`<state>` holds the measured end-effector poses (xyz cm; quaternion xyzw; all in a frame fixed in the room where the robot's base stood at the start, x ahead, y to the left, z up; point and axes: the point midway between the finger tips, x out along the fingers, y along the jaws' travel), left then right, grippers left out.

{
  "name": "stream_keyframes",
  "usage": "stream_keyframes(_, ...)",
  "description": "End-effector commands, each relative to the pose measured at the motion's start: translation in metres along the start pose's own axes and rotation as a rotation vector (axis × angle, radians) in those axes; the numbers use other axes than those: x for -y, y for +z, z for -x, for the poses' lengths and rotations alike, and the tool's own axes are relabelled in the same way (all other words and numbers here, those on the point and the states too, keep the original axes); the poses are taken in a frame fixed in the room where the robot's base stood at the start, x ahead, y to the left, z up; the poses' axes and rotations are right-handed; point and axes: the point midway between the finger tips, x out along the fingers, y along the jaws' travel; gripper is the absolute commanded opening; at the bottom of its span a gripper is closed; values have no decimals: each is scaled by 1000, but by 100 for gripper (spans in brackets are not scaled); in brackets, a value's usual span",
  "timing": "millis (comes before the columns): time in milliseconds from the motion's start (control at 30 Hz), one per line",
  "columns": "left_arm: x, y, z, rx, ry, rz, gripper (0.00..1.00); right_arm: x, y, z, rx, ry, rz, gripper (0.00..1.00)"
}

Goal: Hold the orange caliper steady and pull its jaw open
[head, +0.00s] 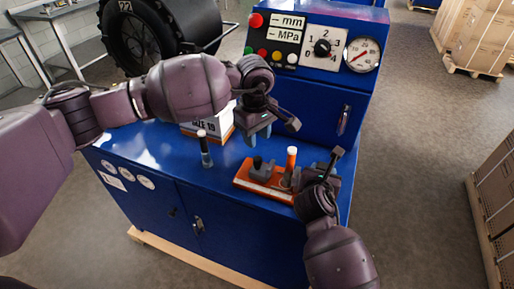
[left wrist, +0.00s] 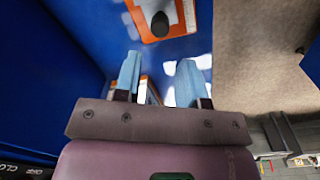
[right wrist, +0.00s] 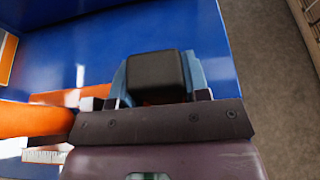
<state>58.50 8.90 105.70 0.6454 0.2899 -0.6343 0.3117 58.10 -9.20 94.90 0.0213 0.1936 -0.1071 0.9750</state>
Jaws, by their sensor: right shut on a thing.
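The orange caliper (head: 258,188) lies on the blue bench top, with dark blocks on its base and an upright orange post with a white top (head: 291,160). My right gripper (head: 303,179) is at the caliper's right end. In the right wrist view its fingers are shut on a black block (right wrist: 156,74), with an orange cylinder (right wrist: 32,121) beside them. In the head view its fingertips are largely hidden. My left gripper (head: 259,138) is open and empty above the bench, behind the caliper. An orange-edged piece with a black knob (left wrist: 160,23) shows ahead of its fingers.
A dark post with a white top (head: 205,150) stands left of the caliper. A white and orange box (head: 222,132) stands behind it. The blue control panel (head: 315,75) rises at the back. The front left bench top is clear.

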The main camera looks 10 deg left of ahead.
Motion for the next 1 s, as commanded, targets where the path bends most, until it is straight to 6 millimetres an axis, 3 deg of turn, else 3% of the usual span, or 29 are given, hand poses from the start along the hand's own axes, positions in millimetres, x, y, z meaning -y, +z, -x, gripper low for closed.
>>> stream_keyframes(100, 0, -1, 19, -2, 1, 1, 38, 1, 0, 0, -1, -3, 1, 0)
stream_keyframes(300, 0, -1, 34, -1, -1, 1, 38, 1, 0, 0, -1, -3, 1, 0)
stream_keyframes(733, 1, 0, 37, 0, -1, 1, 38, 1, 0, 0, 0, -3, 2, 0)
stream_keyframes(767, 1, 0, 37, 0, -1, 1, 38, 1, 0, 0, 0, -3, 2, 45)
stream_keyframes(933, 1, 0, 37, 0, -1, 1, 38, 1, 0, 0, 0, -2, 1, 72)
stream_keyframes(1000, 1, 0, 37, 0, -1, 1, 38, 1, 0, 0, 0, -1, 1, 72)
